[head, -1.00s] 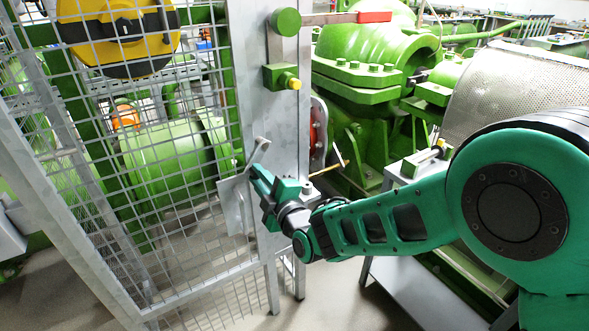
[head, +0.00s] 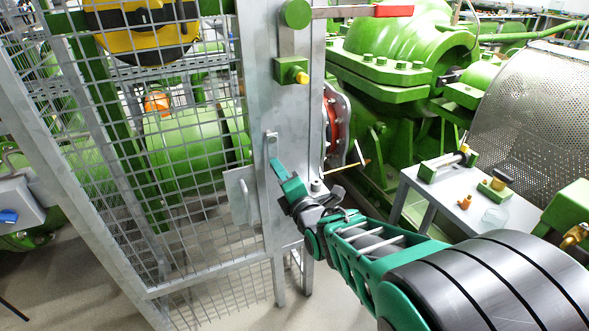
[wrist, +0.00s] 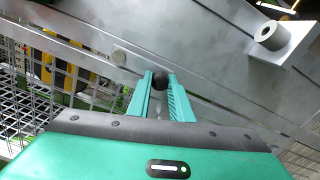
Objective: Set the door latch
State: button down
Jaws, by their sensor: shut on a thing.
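The mesh door (head: 190,170) stands at the left, beside a broad grey post (head: 262,100). The latch lever (head: 272,143) is a short grey bar at the post, upright in the head view, its lower part hidden by my fingers. My gripper (head: 280,174) is at its lower end. In the wrist view, a black ball knob (wrist: 162,78) sits between the tips of my teal fingers (wrist: 160,92), which are shut on it. A round pivot bolt (wrist: 119,56) shows on a grey bar to its left. A grey handle plate (head: 241,196) is on the door's edge.
A green block with a yellow button (head: 291,71) and a red-ended lever (head: 393,11) are higher on the post. A grey side table (head: 455,195) with small parts stands right of my arm. Green machinery fills the back. In the wrist view, a bracket with a tube (wrist: 275,38) is upper right.

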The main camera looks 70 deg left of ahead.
jog(key=shift+f, duration=0.2)
dwell(0.4)
jog(key=c, duration=1.6)
grip_release()
jog(key=shift+d, duration=0.1)
jog(key=shift+r, duration=0.1)
jog(key=shift+w, duration=0.1)
jog(key=d, duration=0.7)
jog(key=w+d, duration=0.1)
jog(key=d, duration=0.2)
jog(key=shift+d, duration=0.4)
